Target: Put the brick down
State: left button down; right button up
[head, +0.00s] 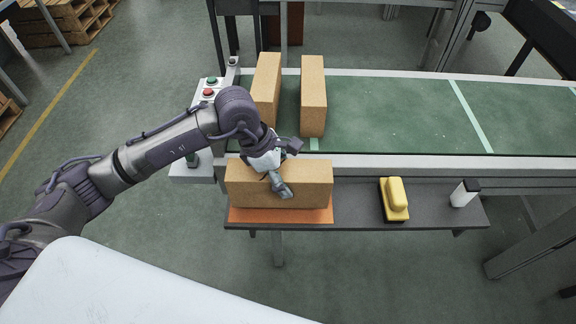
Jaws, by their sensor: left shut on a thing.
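A tan brick (245,187) lies lengthwise at the left part of the dark side shelf, over an orange mat (277,215). I cannot tell whether the brick touches the mat or hangs just above it. My left gripper (280,184) comes down over the brick's middle and is shut on it, with one finger showing on the near face. The far finger is hidden behind the brick. My right gripper is not in view.
Two more tan bricks (266,88) (313,97) stand on the green conveyor (400,115) behind the shelf. A button box (205,92) stands left of the conveyor.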

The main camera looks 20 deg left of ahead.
pick_arm(q)
notch_tip(320, 180, down, 2)
jog(key=shift+w+f+p, duration=0.1)
jog(key=shift+f+p, duration=0.15)
jog(key=shift+p, duration=0.05)
jog(key=shift+f, duration=0.2)
jog(key=shift+c, duration=0.9)
grip_release()
